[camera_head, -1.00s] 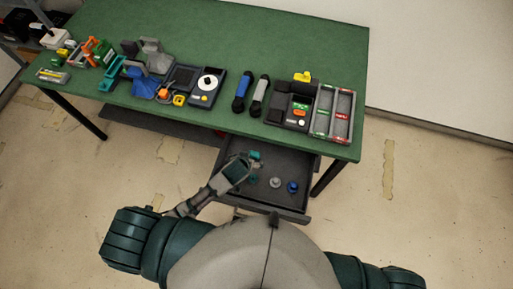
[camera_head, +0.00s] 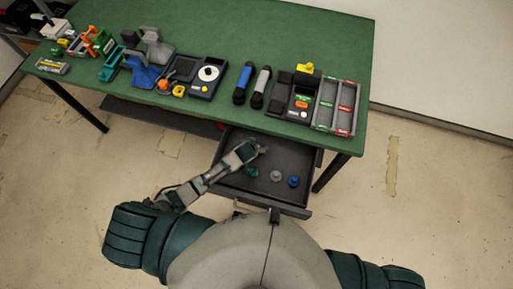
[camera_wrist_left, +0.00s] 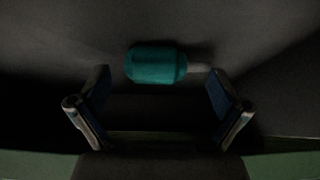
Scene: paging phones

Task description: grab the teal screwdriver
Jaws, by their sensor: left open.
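The teal screwdriver (camera_wrist_left: 155,66) lies on the dark drawer floor in the left wrist view, its teal handle to the left and a short grey shaft to the right. My left gripper (camera_wrist_left: 158,108) is open and empty, with its two fingers spread below the screwdriver in that view; they do not enclose it. In the head view, my left gripper (camera_head: 258,149) is inside the open drawer (camera_head: 290,208) near its back. There the screwdriver is hidden or too small to tell from the gripper. My right gripper is not in view.
In the drawer, a small teal piece (camera_head: 252,171), a grey one (camera_head: 276,176) and a blue one (camera_head: 294,181) stand in a row in front of the gripper. The green tabletop (camera_head: 290,40) overhangs the drawer's back and carries several tools and trays.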

